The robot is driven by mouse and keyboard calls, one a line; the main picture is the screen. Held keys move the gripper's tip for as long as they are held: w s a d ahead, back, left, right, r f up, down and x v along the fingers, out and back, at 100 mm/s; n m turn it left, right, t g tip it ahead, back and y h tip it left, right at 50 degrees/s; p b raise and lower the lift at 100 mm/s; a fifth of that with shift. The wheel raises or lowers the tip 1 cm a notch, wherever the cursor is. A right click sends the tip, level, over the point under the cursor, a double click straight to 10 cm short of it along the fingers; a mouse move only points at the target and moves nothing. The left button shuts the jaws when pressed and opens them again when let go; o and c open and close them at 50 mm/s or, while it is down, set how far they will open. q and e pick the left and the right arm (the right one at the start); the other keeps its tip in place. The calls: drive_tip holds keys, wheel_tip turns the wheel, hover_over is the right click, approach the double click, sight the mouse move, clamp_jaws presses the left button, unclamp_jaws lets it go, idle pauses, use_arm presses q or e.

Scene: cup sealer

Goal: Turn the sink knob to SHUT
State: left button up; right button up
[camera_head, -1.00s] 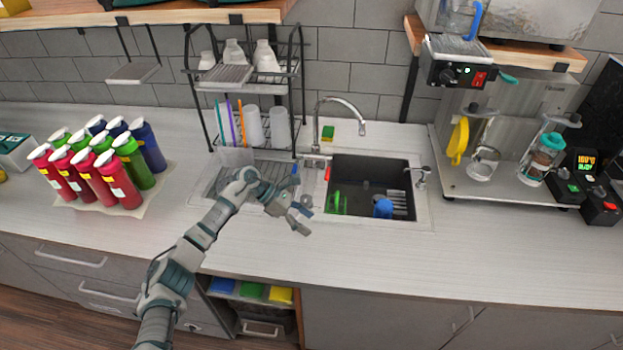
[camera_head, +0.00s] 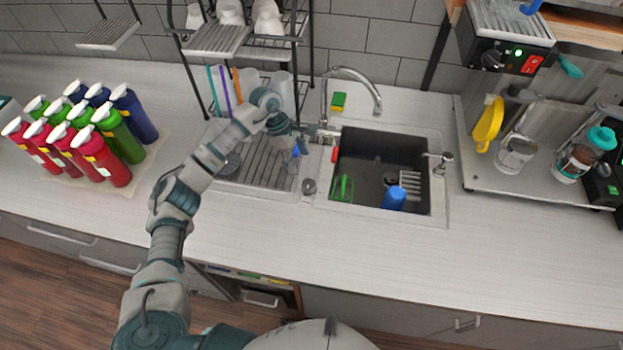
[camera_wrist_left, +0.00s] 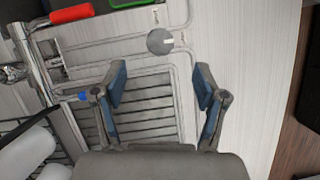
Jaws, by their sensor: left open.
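The sink knob (camera_head: 309,187) is a small round grey dial on the counter strip between the drainboard and the sink basin (camera_head: 385,165). In the left wrist view the knob (camera_wrist_left: 160,41) shows from above with a pale pointer mark and small labels beside it, too small to read. My left gripper (camera_head: 302,139) is over the back right of the drainboard, behind the knob and near the faucet base. In the left wrist view its fingers (camera_wrist_left: 159,82) are spread and empty, with the knob beyond the fingertips, apart from them. My right gripper is not in view.
The chrome faucet (camera_head: 350,75) and dish rack (camera_head: 240,45) stand close to my left gripper. A green and yellow sponge (camera_head: 338,102) lies by the faucet. Several squeeze bottles (camera_head: 115,135) stand left. The front counter is clear.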

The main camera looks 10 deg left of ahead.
sight(308, 183)
use_arm(q)
drive_tip(key=x, duration=0.2)
drive_tip(key=p+x, duration=0.1)
drive_tip(key=x, duration=0.1)
drive_tip(key=a+x, duration=0.1)
drive_tip(key=x, duration=0.1)
drive_tip(key=shift+w+a+f, duration=0.1)
drive_tip(key=shift+f, duration=0.2)
drive_tip(key=x, duration=0.1)
drive_tip(key=p+x, duration=0.1)
drive_tip(key=x, duration=0.1)
drive_tip(key=shift+a+f, duration=0.25)
drive_tip(key=shift+f, duration=0.1)
drive_tip(key=shift+d+f, duration=0.2)
drive_tip(key=shift+f, duration=0.05)
drive_tip(key=shift+d+f, duration=0.1)
drive_tip(key=shift+d, duration=0.65)
drive_tip(key=shift+c, duration=0.2)
drive_tip(key=c, duration=0.4)
drive_tip(key=shift+a, duration=0.3)
drive_tip(key=c, duration=0.7)
drive_tip(key=shift+a, duration=0.1)
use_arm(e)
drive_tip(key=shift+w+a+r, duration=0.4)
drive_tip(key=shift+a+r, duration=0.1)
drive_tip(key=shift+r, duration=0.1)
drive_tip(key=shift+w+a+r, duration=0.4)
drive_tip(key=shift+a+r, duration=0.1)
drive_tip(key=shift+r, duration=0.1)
